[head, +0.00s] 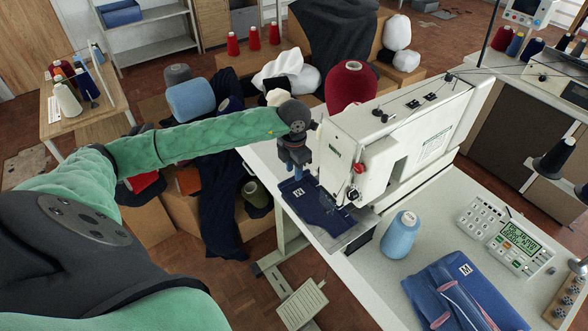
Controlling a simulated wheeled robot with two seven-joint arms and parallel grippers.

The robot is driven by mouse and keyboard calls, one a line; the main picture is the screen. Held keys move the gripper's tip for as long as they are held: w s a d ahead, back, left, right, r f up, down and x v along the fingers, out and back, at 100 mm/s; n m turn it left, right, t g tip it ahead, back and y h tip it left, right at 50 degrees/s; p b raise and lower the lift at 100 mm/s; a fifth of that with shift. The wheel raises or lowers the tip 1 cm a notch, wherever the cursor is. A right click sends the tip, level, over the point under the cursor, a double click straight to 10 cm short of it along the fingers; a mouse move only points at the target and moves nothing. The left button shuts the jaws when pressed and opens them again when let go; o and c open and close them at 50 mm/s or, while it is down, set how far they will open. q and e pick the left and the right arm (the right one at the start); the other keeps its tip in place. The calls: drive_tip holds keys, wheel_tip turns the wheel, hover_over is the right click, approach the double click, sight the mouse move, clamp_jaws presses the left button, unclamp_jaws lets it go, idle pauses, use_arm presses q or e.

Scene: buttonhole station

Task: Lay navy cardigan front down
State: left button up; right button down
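A navy knit piece with a white M label (322,212) lies on the white sewing machine's bed, under and beside the needle area. It looks mostly flat. My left gripper (297,174) reaches in from the left and points down at the piece's far left edge, close to the machine head. Its fingertips are small and dark, and I cannot tell whether they are shut or touch the cloth. I do not make out my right gripper.
The sewing machine (375,150) stands close to the right of my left gripper. A light blue thread cone (400,235) stands on the white table (440,205), near a control panel (507,240). Boxes with yarn and dark cloth (220,185) lie behind my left arm.

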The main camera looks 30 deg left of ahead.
use_arm(q)
drive_tip(key=shift+f, duration=0.5)
use_arm(e)
drive_tip(key=shift+w+d, duration=0.1)
drive_tip(key=shift+d, duration=0.05)
use_arm(q)
drive_tip(key=shift+f, duration=0.25)
use_arm(e)
drive_tip(key=shift+w+r, duration=0.25)
use_arm(q)
drive_tip(key=shift+f, duration=0.2)
use_arm(e)
drive_tip(key=shift+s+a, duration=0.15)
drive_tip(key=shift+a, duration=0.1)
use_arm(q)
drive_tip(key=shift+b, duration=0.55)
use_arm(e)
drive_tip(key=shift+d+f, duration=0.1)
drive_tip(key=shift+f, duration=0.3)
use_arm(q)
drive_tip(key=shift+r, duration=0.1)
drive_tip(key=c, duration=0.7)
clamp_jaws()
use_arm(e)
drive_tip(key=shift+f, duration=0.2)
use_arm(q)
drive_tip(key=shift+r+b, duration=0.1)
drive_tip(key=shift+b, duration=0.2)
use_arm(e)
drive_tip(key=shift+f, duration=0.15)
